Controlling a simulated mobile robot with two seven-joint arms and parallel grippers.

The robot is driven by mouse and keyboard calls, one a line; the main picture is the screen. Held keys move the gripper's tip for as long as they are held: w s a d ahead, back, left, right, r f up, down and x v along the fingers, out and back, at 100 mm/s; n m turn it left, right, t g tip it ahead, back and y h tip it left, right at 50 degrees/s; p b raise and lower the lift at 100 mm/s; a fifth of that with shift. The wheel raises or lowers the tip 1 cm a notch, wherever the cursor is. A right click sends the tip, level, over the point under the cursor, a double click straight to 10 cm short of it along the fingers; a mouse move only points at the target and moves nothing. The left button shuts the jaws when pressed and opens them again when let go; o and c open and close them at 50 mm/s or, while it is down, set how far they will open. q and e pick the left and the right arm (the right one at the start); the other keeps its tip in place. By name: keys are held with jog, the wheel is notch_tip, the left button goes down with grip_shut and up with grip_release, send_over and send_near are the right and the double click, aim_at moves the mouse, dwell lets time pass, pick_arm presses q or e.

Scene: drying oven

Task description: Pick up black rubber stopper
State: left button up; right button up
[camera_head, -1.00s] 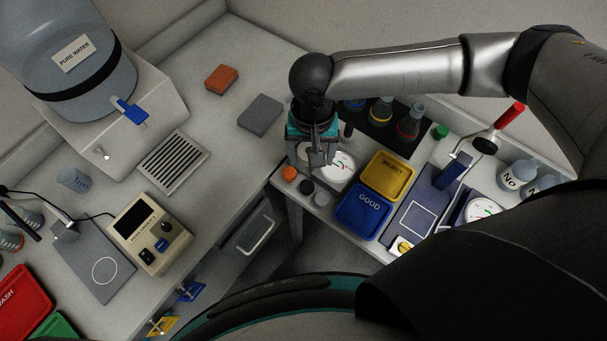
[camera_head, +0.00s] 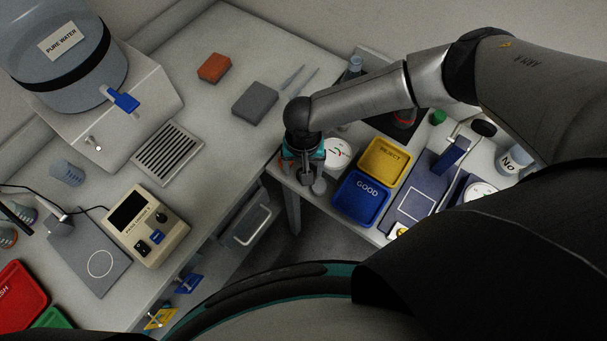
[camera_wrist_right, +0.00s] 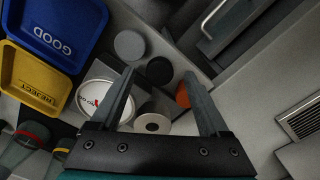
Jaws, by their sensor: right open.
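The black rubber stopper (camera_wrist_right: 159,70) stands on the bench in the right wrist view, between a grey stopper (camera_wrist_right: 129,44) and an orange stopper (camera_wrist_right: 183,95). My right gripper (camera_wrist_right: 160,74) is open and empty, and in that view its fingertips lie on either side of the black stopper. Whether the fingers are level with it or still above it I cannot tell. In the head view my right gripper (camera_head: 304,178) points down over the stoppers and hides the black one. The grey stopper (camera_head: 318,187) shows just beside the fingers. My left gripper is not in view.
A blue GOOD tray (camera_head: 361,199) and a yellow REJECT tray (camera_head: 385,161) lie right of the gripper. A white ring-shaped piece (camera_wrist_right: 152,124) lies near the fingers. The bench's front edge is close by.

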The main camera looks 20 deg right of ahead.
jog(key=shift+f, duration=0.7)
grip_shut()
